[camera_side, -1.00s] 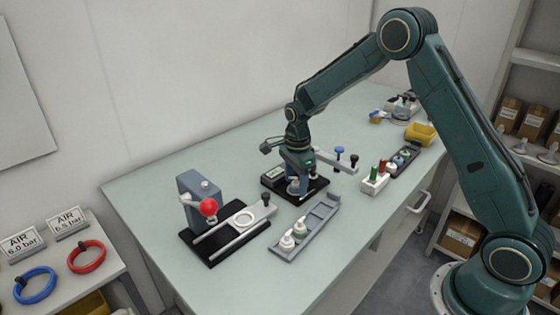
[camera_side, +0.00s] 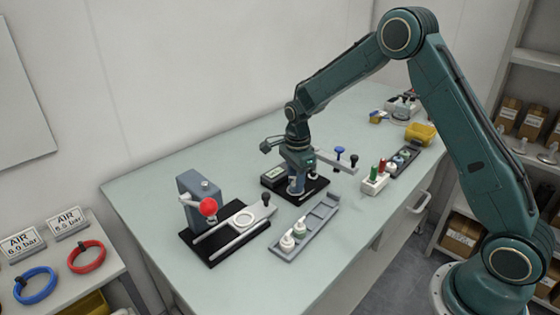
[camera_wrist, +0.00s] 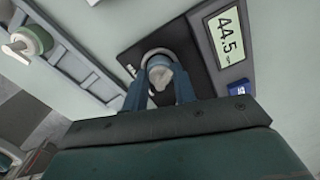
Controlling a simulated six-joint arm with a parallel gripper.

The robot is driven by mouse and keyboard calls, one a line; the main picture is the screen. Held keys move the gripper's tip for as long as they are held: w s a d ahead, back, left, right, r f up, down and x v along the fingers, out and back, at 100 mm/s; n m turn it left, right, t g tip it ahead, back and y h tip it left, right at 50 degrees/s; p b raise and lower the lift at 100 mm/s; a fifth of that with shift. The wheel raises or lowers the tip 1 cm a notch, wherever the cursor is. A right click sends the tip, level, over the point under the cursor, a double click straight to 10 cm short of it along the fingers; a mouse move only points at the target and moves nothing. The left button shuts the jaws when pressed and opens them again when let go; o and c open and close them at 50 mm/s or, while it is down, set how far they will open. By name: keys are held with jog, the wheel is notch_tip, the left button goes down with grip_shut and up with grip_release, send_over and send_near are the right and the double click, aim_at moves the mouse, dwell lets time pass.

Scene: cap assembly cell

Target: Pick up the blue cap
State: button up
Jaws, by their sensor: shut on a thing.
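My gripper (camera_side: 295,190) is low over the black plate of a scale (camera_side: 312,190). In the wrist view, its two blue-grey fingers (camera_wrist: 160,92) are shut on a pale, rounded cap-like part (camera_wrist: 160,72). A ring shows around the far side of this part. Its top looks white to grey, and the fingers hide its sides, so I cannot tell whether it is blue. No clear gap shows between the part and the plate.
A grey tray (camera_side: 318,220) with white-topped parts (camera_side: 287,243) lies in front. A press stand with a red knob (camera_side: 208,207) is at left. A clamp with a blue knob (camera_side: 340,149) and a block with red and green pegs (camera_side: 374,182) stand to the right.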

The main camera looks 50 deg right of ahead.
notch_tip(320, 180, up, 20)
dwell(0.6)
jog(key=shift+s+f, duration=0.1)
jog(key=shift+f, duration=0.15)
dwell(0.4)
jog(key=s+a+f, duration=0.6)
jog(key=s+f, duration=0.4)
jog(key=f, duration=0.1)
jog(key=shift+s+f, duration=0.3)
jog(key=shift+f, duration=0.1)
jog(key=shift+f, duration=0.2)
jog(key=shift+f, duration=3.15)
jog(key=shift+f, duration=0.7)
